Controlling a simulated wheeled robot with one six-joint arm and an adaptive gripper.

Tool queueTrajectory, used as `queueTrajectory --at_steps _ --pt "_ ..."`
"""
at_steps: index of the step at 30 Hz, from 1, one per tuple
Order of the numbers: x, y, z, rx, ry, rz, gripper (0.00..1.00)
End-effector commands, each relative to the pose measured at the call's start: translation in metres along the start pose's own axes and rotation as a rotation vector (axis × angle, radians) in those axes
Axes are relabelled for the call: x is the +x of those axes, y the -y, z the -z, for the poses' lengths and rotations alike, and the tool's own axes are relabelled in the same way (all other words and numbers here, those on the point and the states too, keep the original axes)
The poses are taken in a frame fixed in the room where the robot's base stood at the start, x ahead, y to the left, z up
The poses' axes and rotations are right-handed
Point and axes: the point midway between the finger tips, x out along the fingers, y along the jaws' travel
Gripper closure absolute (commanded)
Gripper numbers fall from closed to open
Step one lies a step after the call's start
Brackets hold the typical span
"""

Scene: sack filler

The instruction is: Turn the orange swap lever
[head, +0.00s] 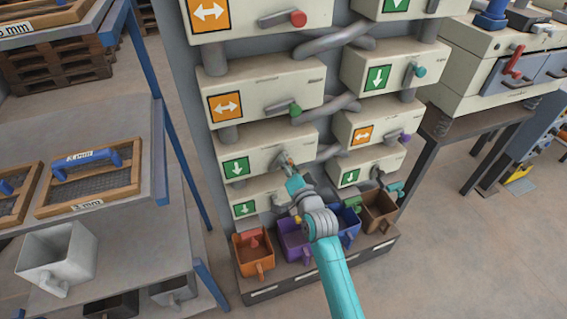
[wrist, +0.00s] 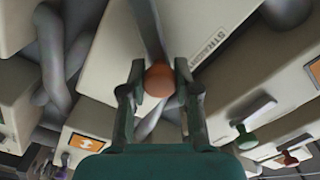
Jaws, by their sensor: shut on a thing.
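The orange swap lever (wrist: 159,80) has a round orange knob on a grey stalk in the wrist view. My gripper (wrist: 160,88) is shut on the knob, with one finger on each side of it. In the head view my gripper (head: 289,168) is at the front of the third cream box (head: 258,150) in the left column. This box carries a green down-arrow sign (head: 236,168). The lever is mostly hidden behind my gripper there. Lettering that seems to read "STRAIGHT" (wrist: 207,42) is on the box beside the stalk in the wrist view.
Other boxes carry a red lever (head: 298,18), a green lever (head: 294,109), a teal lever (head: 418,70) and a purple lever (head: 404,137). Grey pipes (head: 335,40) link the columns. Coloured bins, including an orange bin (head: 253,255), stand below. A shelf (head: 150,190) is at left.

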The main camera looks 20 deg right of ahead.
Motion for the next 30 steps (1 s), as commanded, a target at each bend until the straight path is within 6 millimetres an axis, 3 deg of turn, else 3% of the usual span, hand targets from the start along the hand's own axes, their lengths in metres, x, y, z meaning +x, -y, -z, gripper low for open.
queueTrajectory --at_steps 18,30 --pt "0.0 -0.031 -0.002 0.537 0.0 -0.001 1.0" --pt "0.0 -0.04 -0.005 0.699 0.0 -0.002 1.0"
